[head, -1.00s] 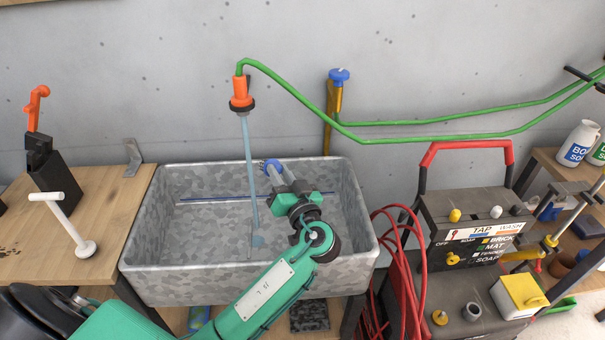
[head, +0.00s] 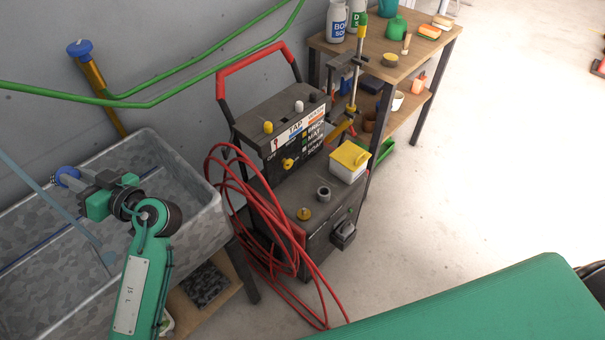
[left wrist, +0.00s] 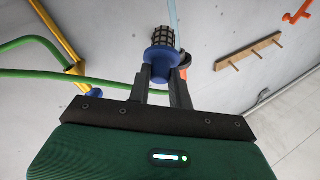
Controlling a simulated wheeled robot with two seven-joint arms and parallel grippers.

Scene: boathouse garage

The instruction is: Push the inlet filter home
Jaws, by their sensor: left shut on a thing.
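The inlet filter (left wrist: 161,58), a blue collar with a dark mesh cage, is between the fingers of my left gripper (left wrist: 166,82) in the left wrist view. The fingers are shut on its blue collar, and the mesh end points away from the palm. In the head view my left gripper (head: 80,187) is above the grey sink, with the filter's blue part (head: 66,176) at its tip. The pressure washer (head: 290,150) stands right of the sink. An open grey round port (head: 323,194) is on its lower deck. My right gripper is out of view.
The grey sink (head: 205,235) is under my left arm. Red hose (head: 232,205) hangs in loops between sink and washer. A shelf table (head: 400,62) stands behind.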

